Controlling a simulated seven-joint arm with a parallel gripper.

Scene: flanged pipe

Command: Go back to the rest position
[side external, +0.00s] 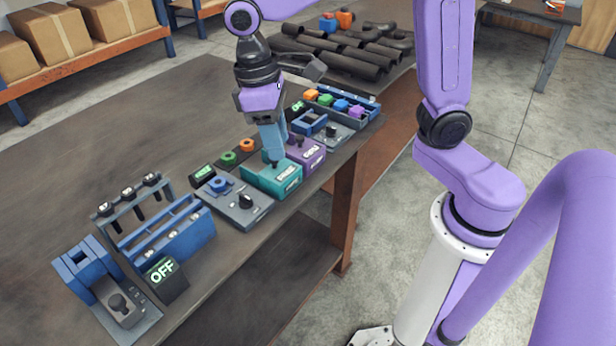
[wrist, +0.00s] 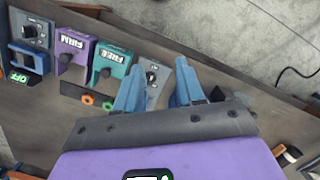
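My gripper (side external: 274,158) is at the bench, low over the row of devices, with its blue fingers pointing down. In the side view its fingertips overlap the teal box (side external: 286,182), and I cannot tell if they touch it. In the wrist view my gripper (wrist: 157,72) has its two fingers apart with nothing held between them. A grey panel with a black knob (wrist: 152,78) shows through the gap. The teal box marked FREE (wrist: 110,72) is just left of the fingers, with the purple box marked FIRM (wrist: 75,52) beside it.
A blue fixture (side external: 178,236) with an OFF display (side external: 162,272) stands at the near end of the dark bench (side external: 150,110). A tray of coloured blocks (side external: 340,103) and dark pipes (side external: 345,52) lie at the far end. The bench's left side is clear.

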